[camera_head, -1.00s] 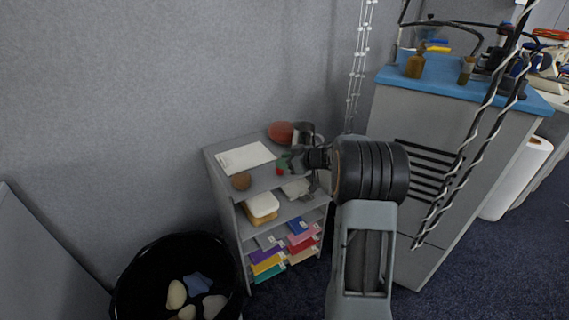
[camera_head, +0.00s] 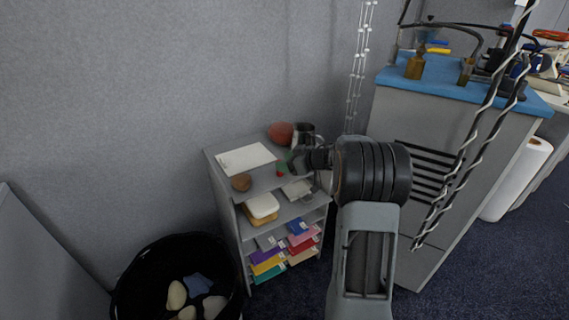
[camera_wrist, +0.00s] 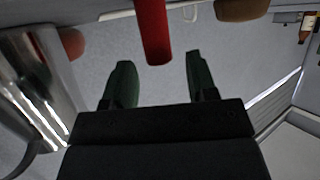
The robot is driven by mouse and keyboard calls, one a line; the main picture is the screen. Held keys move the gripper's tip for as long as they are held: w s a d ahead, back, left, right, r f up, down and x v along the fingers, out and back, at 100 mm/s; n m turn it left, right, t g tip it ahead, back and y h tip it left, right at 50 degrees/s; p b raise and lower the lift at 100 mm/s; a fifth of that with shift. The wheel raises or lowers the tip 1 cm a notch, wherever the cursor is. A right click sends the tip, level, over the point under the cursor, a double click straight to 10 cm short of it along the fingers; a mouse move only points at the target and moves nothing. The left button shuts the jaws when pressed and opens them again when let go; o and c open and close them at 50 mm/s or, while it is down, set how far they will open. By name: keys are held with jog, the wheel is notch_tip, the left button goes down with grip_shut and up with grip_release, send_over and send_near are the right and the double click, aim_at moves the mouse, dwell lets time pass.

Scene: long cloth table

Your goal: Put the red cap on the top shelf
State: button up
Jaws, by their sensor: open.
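The red cap shows in the wrist view as a narrow red piece (camera_wrist: 153,30) at the top centre, over the grey shelf surface. In the head view it is a small red spot (camera_head: 281,168) on the top shelf (camera_head: 222,147) of the grey unit. My gripper (camera_wrist: 157,65) is open, its two dark green fingers spread apart. The near end of the red piece lies about level with the fingertips, between them in the picture, with clear space on both sides. In the head view my gripper (camera_head: 291,163) is low over the shelf's right part and partly hidden by my arm.
A metal mug (camera_wrist: 28,85) is close on the left in the wrist view. A blue-topped cabinet (camera_head: 440,83) stands right; a black bin (camera_head: 150,285) stands left.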

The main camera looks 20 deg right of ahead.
jog(key=p+v, duration=0.3)
jog(key=v, duration=0.8)
notch_tip(320, 180, up, 7)
jog(key=w+a+m+t+h, duration=0.3)
jog(key=m+h, duration=0.2)
jog(key=h, duration=0.4)
jog(key=s+a+f+m+g, duration=0.1)
jog(key=s+a+f+g, duration=0.2)
jog(key=s+a, duration=0.2)
jog(key=s+a+f+g, duration=0.2)
jog(key=s+a+g, duration=0.2)
jog(key=s, duration=0.6)
jog(key=s+a+f+m+g, duration=0.1)
jog(key=s+a+f+g, duration=0.2)
jog(key=s+a, duration=0.3)
jog(key=shift+s+a+f+m+g+y, duration=0.2)
jog(key=shift+s+f+m+g+y, duration=0.15)
jog(key=shift+s, duration=0.85)
jog(key=shift+r, duration=0.1)
